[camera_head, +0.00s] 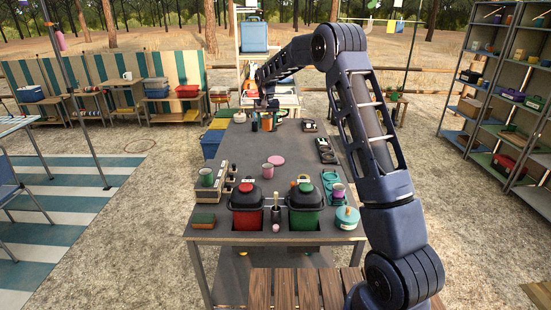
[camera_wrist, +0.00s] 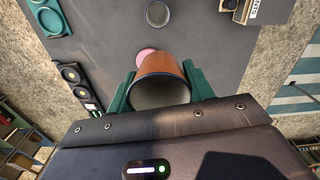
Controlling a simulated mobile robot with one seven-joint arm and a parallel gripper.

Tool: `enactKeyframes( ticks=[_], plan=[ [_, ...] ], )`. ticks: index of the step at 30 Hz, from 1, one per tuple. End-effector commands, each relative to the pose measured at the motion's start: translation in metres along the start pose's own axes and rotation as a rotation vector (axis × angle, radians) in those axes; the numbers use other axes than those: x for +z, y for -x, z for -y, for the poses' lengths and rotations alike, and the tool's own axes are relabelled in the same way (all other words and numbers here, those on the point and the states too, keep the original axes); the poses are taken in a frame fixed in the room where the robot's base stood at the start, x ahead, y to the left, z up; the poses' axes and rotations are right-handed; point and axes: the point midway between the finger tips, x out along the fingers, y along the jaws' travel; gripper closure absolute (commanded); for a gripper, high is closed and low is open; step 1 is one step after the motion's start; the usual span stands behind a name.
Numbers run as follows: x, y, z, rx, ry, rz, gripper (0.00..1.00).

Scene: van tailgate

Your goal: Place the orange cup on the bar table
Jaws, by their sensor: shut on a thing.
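My gripper (camera_head: 265,114) is at the far end of the long grey table (camera_head: 240,148), which looks like the bar table. In the wrist view its green fingers (camera_wrist: 160,86) lie on either side of the orange cup (camera_wrist: 163,64) and are shut on it. The cup's dark-rimmed mouth faces the wrist camera. The cup also shows small in the head view (camera_head: 267,124), partly hidden by my gripper. I cannot tell whether its base touches the tabletop.
A pink disc (camera_head: 276,160) and a pink mug (camera_head: 268,171) are mid-table. Red (camera_head: 247,218) and green (camera_head: 304,218) lidded bins stand at the near edge. Bare tabletop lies between the disc and my gripper.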

Motion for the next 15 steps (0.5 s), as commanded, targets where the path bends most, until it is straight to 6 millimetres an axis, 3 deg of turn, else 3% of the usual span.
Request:
enactKeyframes(
  ticks=[1,3,9,15],
  plan=[
    [-0.004,-0.004,-0.025,0.000,-0.021,0.001,0.72],
    [-0.007,-0.009,-0.056,0.000,-0.043,0.000,0.72],
    [-0.010,-0.022,-0.136,0.000,-0.100,0.000,0.72],
    [-0.007,-0.030,-0.188,-0.001,-0.136,0.000,0.72]
  ],
)
